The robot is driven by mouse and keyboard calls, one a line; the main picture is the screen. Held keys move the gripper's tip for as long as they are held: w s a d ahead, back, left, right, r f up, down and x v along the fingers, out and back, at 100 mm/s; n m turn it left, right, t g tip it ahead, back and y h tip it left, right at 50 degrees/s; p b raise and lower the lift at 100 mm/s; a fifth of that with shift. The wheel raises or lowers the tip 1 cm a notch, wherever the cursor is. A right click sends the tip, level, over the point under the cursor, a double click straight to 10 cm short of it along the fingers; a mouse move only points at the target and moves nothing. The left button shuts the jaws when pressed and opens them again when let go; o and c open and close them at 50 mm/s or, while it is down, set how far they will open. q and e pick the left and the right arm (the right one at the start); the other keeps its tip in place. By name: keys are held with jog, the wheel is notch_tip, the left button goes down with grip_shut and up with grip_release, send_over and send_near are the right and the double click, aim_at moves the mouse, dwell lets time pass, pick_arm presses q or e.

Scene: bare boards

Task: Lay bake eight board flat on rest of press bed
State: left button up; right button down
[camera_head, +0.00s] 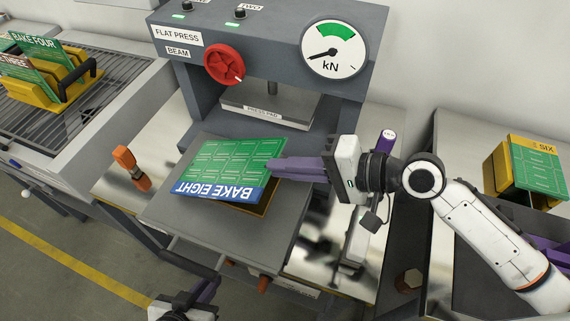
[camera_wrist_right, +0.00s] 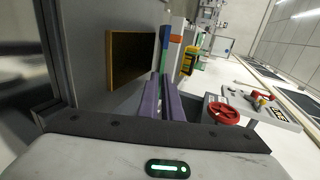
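The bake eight board (camera_head: 229,168) is green with a blue lettered strip and shows in the middle of the head view, above the press bed (camera_head: 188,224). My right gripper (camera_head: 272,166) is shut on its right edge. In the right wrist view the board (camera_wrist_right: 164,48) shows nearly edge-on between the purple fingers (camera_wrist_right: 163,80). The yellow-edged brown rest (camera_wrist_right: 132,58) lies on the bed, apart from the board; in the head view the board hides most of it. My left gripper (camera_head: 203,292) is at the bottom edge, partly cut off; its opening cannot be made out.
The flat press (camera_head: 270,35), with its red wheel (camera_head: 224,64) and press pad (camera_head: 266,108), stands behind the bed. A yellow rack (camera_head: 47,95) holds boards at the left; another holder (camera_head: 500,170) with a green board is at the right. An orange-handled tool (camera_head: 132,167) is left of the bed.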

jog(key=shift+f, duration=0.45)
jog(key=c, duration=1.9)
grip_release()
jog(key=shift+o, duration=0.7)
jog(key=o, duration=1.8)
jog(key=shift+c, duration=0.2)
jog(key=shift+d, duration=0.1)
jog(key=shift+s+d, duration=0.3)
jog(key=shift+d, duration=0.35)
jog(key=shift+s+d+b, duration=0.3)
jog(key=shift+d, duration=0.45)
